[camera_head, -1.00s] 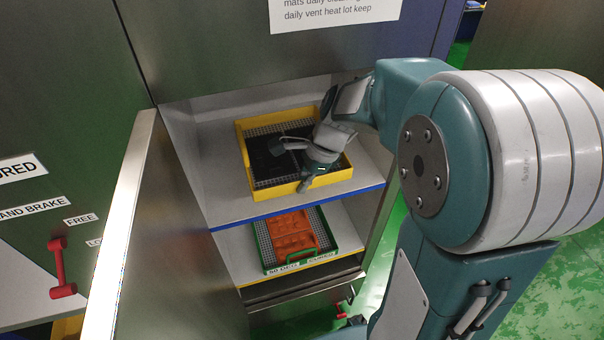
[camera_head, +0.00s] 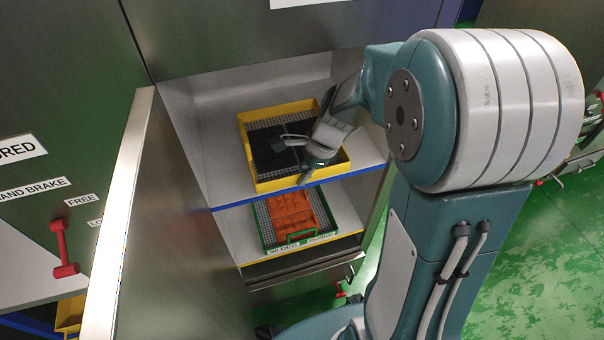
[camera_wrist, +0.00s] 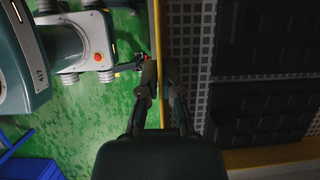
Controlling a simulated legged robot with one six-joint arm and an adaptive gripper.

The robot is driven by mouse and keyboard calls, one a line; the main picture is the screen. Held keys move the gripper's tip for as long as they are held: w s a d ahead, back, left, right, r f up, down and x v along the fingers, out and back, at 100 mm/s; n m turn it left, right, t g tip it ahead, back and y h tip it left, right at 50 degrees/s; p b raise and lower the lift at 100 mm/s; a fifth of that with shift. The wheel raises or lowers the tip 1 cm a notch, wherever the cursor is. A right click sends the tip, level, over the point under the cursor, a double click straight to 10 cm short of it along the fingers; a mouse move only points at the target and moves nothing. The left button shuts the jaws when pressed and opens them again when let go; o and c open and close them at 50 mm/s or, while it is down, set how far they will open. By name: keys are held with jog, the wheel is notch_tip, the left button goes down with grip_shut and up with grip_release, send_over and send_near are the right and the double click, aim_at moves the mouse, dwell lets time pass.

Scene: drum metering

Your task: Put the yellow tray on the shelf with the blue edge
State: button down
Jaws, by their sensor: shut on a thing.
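The yellow tray (camera_head: 258,187) has a grey perforated floor and holds black mats (camera_head: 270,150). It sits on or just over the upper shelf, whose front edge is blue (camera_head: 255,198). My gripper (camera_head: 308,172) is at the tray's front right side. In the wrist view my gripper (camera_wrist: 162,88) has its fingers on either side of the tray's yellow wall (camera_wrist: 158,35), shut on it. Black mats (camera_wrist: 265,40) show beyond the wall. I cannot tell whether the tray's underside fully touches the shelf.
A green tray (camera_head: 300,243) with orange mats stands on the lower shelf, which has a yellow edge (camera_head: 262,259). An open steel door (camera_head: 165,230) is at the left. Cabinet walls flank the shelves. Green floor (camera_head: 530,250) shows at the right.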

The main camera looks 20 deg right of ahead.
jog(key=shift+f, duration=0.45)
jog(key=c, duration=0.7)
grip_release()
jog(key=v, duration=0.7)
jog(key=shift+r, duration=0.2)
